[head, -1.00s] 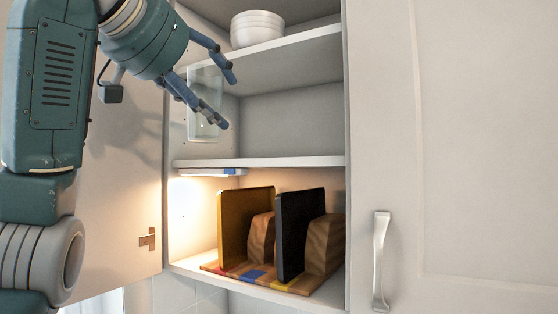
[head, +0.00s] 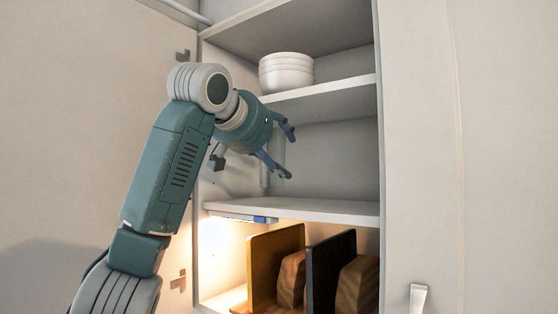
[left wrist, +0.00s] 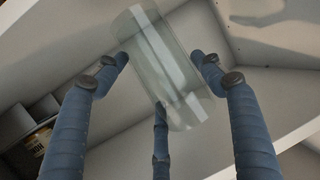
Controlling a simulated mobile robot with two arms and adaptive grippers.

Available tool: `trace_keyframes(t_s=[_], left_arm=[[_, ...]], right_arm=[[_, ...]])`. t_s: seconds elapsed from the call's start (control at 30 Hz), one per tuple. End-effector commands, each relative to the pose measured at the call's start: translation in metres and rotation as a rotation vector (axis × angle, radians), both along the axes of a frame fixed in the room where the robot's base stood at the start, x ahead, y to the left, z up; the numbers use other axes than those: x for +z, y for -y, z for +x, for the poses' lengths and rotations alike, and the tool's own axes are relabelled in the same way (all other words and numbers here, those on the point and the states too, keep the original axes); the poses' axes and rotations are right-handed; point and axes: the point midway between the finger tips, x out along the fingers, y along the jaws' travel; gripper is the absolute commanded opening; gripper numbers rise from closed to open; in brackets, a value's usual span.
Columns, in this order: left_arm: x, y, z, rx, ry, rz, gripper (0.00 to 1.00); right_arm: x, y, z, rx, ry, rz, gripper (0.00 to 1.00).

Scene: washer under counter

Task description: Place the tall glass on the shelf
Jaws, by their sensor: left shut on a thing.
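The tall glass (head: 278,150) is clear and see-through. It also shows in the left wrist view (left wrist: 165,65), where it lies between my blue fingers and looks tilted in the picture. My left gripper (head: 289,153) is shut on the glass. It holds the glass inside the cabinet's middle compartment, above the middle shelf (head: 310,209). In the head view the fingers hide part of the glass. Its base seems close above the shelf; I cannot tell if it touches. My right gripper is not in view.
A stack of white bowls (head: 286,72) stands on the shelf above. Below are a yellow board (head: 275,265), a black board (head: 330,270) and a wooden holder. An open door (head: 90,100) is at left, a closed door (head: 430,150) at right. The middle shelf's right part is clear.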

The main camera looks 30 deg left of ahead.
Motion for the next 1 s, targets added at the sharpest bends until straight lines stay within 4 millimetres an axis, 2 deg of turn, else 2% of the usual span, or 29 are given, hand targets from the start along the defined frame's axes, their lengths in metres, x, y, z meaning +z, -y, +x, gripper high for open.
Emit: trace_keyframes(t_s=[0.07,0.1,0.23,0.4,0.8,0.83,0.9,1.0], left_arm=[[0.003,-0.001,0.012,0.001,-0.003,0.001,0.19],[-0.004,-0.002,0.014,0.001,-0.002,0.002,0.19],[-0.024,-0.002,0.013,0.001,-0.001,0.003,0.19],[-0.035,-0.001,0.012,0.000,0.002,0.001,0.19],[-0.042,0.000,0.012,-0.001,0.001,0.001,0.19],[-0.041,0.000,0.012,-0.001,-0.001,0.001,0.74],[-0.041,0.000,0.012,0.000,-0.001,0.001,0.88],[-0.041,0.000,0.012,0.000,-0.001,0.001,0.88]], right_arm=[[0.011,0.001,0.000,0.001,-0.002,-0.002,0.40],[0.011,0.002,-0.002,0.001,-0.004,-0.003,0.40],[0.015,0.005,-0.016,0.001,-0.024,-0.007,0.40],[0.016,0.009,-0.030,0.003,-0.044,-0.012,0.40],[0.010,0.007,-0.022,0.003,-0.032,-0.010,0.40],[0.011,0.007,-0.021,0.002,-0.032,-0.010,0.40],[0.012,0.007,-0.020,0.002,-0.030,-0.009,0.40],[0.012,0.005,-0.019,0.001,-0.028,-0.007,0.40]])
